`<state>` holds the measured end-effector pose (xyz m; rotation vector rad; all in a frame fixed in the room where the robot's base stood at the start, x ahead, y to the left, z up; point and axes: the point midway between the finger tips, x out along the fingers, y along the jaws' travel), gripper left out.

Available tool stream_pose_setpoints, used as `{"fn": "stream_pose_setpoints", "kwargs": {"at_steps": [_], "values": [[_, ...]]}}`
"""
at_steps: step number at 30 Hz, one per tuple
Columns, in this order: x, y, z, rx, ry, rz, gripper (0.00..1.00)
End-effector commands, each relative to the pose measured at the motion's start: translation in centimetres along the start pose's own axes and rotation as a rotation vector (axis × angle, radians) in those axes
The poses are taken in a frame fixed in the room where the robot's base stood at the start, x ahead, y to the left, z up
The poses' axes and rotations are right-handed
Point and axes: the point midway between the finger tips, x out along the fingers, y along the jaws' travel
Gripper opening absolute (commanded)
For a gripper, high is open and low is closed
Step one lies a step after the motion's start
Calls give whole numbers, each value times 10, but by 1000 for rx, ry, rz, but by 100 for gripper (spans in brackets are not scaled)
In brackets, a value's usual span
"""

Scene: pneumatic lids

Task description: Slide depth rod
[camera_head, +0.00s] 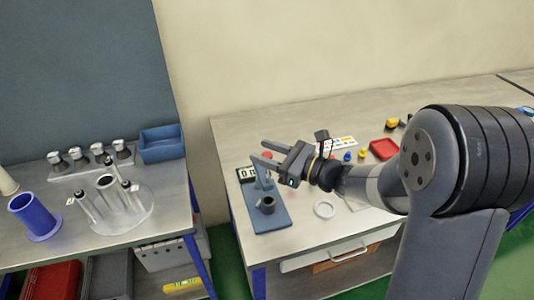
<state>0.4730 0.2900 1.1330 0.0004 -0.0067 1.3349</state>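A blue stand (272,219) sits at the left end of the right-hand bench. It carries a dark hollow cylinder (267,205) and a small display (246,174), whose reading is partly hidden. A blue upright part rises behind the cylinder, partly covered by my gripper. I cannot make out a depth rod clearly; it may be hidden there. My gripper (262,152) is above the stand, pointing left, with its two fingers apart. A small red part shows near the fingers; I see nothing clearly held between them.
A white ring (324,210), a blue piece (347,156), a yellow piece (362,154) and a red tray (384,148) lie right of the stand. The left bench holds a blue flanged tube (35,219), a clear round stand (137,216) and a blue bin (162,147). A gap separates the benches.

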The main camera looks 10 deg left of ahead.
Motion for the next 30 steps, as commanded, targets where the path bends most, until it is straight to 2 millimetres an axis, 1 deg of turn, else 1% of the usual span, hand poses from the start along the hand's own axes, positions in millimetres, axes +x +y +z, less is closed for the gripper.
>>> {"fn": "stream_pose_setpoints", "kwargs": {"at_steps": [7,11,14,18,24,27,30], "values": [[-1,0,-2,2,3,0,42],[-10,0,-3,2,3,-1,42],[-25,-1,-4,1,3,-4,42],[-53,-1,-4,1,2,-6,42],[-86,-1,-3,0,2,-4,42],[-98,-1,-2,1,2,-4,42],[-105,0,-2,2,2,-1,42]]}}
